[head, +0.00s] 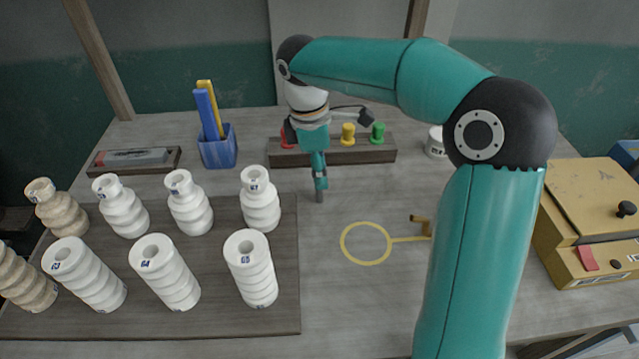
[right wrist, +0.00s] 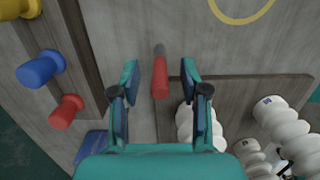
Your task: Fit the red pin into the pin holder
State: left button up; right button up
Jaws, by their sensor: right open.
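The red pin (right wrist: 160,78) lies on the grey table with its grey tip toward the top of the right wrist view; my gripper hides it in the head view. My right gripper (right wrist: 161,82) is open, with one finger on each side of the pin and a gap to both. In the head view the right gripper (head: 319,192) points down just in front of the wooden pin holder (head: 340,157). The holder carries a red peg (right wrist: 67,112), a blue peg (right wrist: 40,69), a yellow peg (head: 348,133) and a green peg (head: 378,132). My left gripper is out of view.
Several white ribbed clay pieces (head: 190,203) stand on a dark board (head: 285,310) at left. A yellow ring (head: 366,244) lies on clear table; a yellow box (head: 590,225) is at right.

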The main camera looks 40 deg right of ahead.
notch_tip(320, 180, down, 2)
jog(key=shift+s+d+f, duration=0.1)
grip_shut()
dwell(0.5)
